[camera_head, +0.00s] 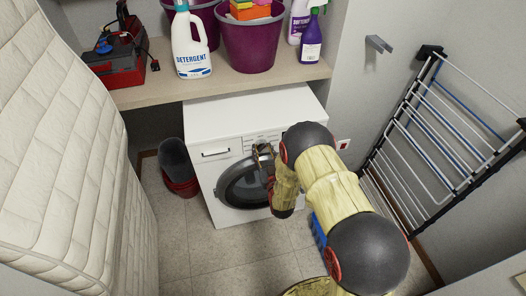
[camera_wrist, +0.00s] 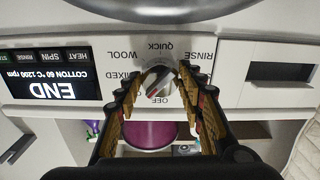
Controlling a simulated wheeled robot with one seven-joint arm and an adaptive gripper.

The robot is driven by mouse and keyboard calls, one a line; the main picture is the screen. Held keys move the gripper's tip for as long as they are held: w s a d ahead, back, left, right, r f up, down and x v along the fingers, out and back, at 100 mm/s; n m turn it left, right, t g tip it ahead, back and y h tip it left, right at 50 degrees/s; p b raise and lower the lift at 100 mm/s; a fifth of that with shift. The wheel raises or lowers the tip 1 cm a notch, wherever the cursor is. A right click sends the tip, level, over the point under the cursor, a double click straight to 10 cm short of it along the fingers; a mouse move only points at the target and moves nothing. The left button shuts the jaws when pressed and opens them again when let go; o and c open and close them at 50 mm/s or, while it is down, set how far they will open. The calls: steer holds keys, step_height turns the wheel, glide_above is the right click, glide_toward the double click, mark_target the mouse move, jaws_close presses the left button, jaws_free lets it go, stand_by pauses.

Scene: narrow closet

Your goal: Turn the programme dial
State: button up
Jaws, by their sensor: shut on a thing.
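The programme dial (camera_wrist: 156,75) is a round grey knob on the white washing machine's front panel, seen upside down in the wrist view. Labels around it read QUICK, WOOL, MIXED, OFF and RINSE. My gripper (camera_wrist: 160,84) is shut on the dial, one finger on each side of it. In the head view my gripper (camera_head: 263,150) is at the panel above the round door; the dial is hard to make out there. The washing machine (camera_head: 222,118) stands under a shelf. Its display (camera_wrist: 55,78) reads END and COTTON 60 °C 1200 rpm.
A shelf (camera_head: 140,97) with a detergent bottle (camera_head: 191,45), purple tub (camera_head: 250,45) and red toolbox (camera_head: 115,65) overhangs the machine. A mattress (camera_head: 70,150) stands at left, a drying rack (camera_head: 430,130) at right. Dark and red buckets (camera_head: 178,165) stand left of the machine.

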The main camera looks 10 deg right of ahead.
steer(key=n+b, duration=0.1)
steer(key=n, duration=0.3)
steer(key=shift+n, duration=0.3)
steer(key=shift+d+n+b, duration=0.1)
steer(key=shift+n+b, duration=0.6)
steer(key=shift+n, duration=1.1)
steer(key=o, duration=1.1)
steer(key=shift+o, duration=0.3)
steer(key=s, duration=1.2)
